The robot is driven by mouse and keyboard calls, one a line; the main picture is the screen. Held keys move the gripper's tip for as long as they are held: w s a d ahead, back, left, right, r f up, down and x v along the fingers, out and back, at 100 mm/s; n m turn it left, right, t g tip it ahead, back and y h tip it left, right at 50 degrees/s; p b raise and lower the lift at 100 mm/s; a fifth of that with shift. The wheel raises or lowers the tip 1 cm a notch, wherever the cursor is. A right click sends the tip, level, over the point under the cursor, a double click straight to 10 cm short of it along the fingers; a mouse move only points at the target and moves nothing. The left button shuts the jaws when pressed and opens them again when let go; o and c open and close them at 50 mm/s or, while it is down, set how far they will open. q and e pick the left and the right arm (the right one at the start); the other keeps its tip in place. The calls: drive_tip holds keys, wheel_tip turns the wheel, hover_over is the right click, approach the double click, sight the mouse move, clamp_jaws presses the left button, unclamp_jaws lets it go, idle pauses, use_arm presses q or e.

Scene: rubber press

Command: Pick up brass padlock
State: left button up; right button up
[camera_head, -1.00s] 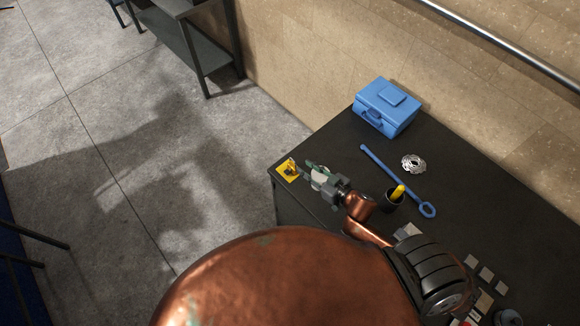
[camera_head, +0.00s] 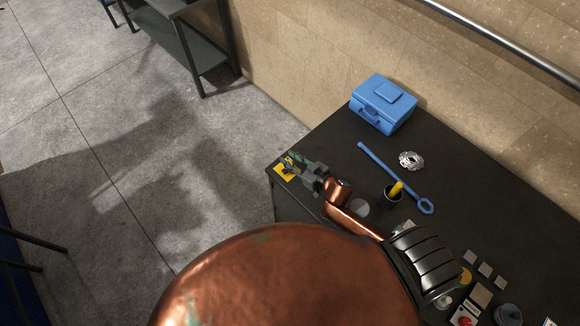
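A small yellow patch (camera_head: 284,174) lies at the near left corner of the dark table. The brass padlock appears to be the small golden thing on it, now mostly hidden by my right gripper (camera_head: 293,164). My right gripper is at the patch, with its fingers reaching over it from the right. The fingers are too small and dark to tell whether they are apart or closed on the padlock. My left gripper is not in view.
The dark table (camera_head: 330,150) also holds a blue toolbox (camera_head: 384,104), a silver disc (camera_head: 411,161), a blue rod with a ring end (camera_head: 397,178) and a black cup (camera_head: 392,196) with a yellow item. Small blocks lie at the near right. A wall runs behind.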

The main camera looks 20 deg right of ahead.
clamp_jaws()
idle(0.8)
